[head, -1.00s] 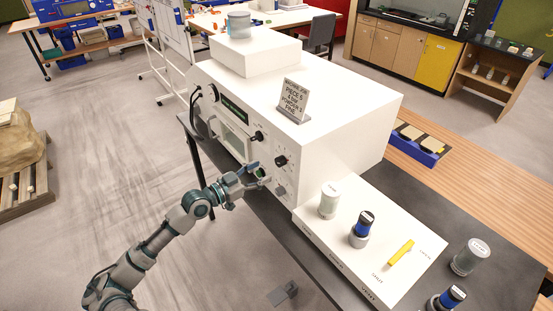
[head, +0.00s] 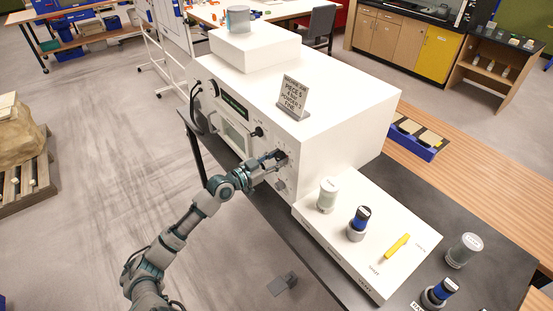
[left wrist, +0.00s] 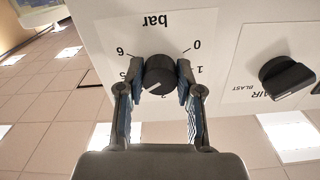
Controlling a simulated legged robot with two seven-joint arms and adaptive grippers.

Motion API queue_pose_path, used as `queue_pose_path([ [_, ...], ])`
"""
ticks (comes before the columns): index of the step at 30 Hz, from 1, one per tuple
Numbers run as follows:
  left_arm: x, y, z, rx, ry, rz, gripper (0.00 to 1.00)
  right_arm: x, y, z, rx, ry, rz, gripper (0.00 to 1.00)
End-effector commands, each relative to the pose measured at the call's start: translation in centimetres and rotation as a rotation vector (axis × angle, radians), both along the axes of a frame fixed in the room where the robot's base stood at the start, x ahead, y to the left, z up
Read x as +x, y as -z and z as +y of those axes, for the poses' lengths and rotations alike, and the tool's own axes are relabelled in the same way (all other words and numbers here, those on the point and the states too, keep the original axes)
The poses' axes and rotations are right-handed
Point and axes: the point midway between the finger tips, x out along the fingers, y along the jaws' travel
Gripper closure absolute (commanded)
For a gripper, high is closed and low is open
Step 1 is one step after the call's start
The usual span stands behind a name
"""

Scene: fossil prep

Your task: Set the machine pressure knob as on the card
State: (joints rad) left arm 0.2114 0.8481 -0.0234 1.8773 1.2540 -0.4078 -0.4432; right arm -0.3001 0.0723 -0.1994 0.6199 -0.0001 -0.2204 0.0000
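The pressure knob (left wrist: 159,73) is black and round, under the upside-down word "bar", with a numbered scale around it. Its white mark points toward the lower left in the left wrist view. My left gripper (left wrist: 160,78) has one finger on each side of the knob, very close; I cannot tell whether they touch it. In the head view this gripper (head: 278,158) is at the front panel of the white machine (head: 345,120). The card (head: 292,95) stands on the machine; its print, with a "PIECE" line, is too small to read surely. My right gripper is not in view.
Another black knob (left wrist: 288,77), labelled AIR, sits beside the pressure knob. A further dark knob (head: 257,132) is higher on the panel. A white platform holds a pale jar (head: 327,194), a blue-topped container (head: 359,222) and a yellow piece (head: 397,246).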

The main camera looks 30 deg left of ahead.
Motion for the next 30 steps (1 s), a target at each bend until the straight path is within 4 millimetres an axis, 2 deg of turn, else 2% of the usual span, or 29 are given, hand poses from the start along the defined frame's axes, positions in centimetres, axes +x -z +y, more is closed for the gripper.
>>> queue_pose_path([
  [1, 0.01, -0.02, 0.04, 0.000, 0.000, 0.000, 0.95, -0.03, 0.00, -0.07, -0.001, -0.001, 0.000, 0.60],
  [2, 0.00, -0.02, 0.05, 0.000, 0.000, 0.000, 1.00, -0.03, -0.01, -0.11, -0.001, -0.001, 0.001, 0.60],
  [7, 0.00, -0.02, 0.13, -0.036, -0.001, 0.014, 1.00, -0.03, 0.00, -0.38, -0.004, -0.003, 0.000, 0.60],
  [15, 0.02, -0.08, 0.23, -0.279, -0.001, 0.113, 1.00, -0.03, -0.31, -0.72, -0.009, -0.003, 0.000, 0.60],
  [24, 0.03, -0.08, 0.28, -0.302, -0.002, 0.122, 1.00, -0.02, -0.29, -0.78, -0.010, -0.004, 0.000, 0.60],
  [25, 0.03, -0.07, 0.29, -0.301, -0.003, 0.122, 0.63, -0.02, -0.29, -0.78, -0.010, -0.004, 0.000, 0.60],
  [27, 0.03, -0.07, 0.28, -0.301, -0.003, 0.122, 0.45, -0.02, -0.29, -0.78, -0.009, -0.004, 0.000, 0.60],
  [28, 0.03, -0.07, 0.27, -0.301, -0.002, 0.122, 0.40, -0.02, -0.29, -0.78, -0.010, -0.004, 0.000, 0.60],
  [30, 0.02, -0.05, 0.26, -0.301, -0.002, 0.122, 0.40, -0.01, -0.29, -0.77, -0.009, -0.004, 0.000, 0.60],
])
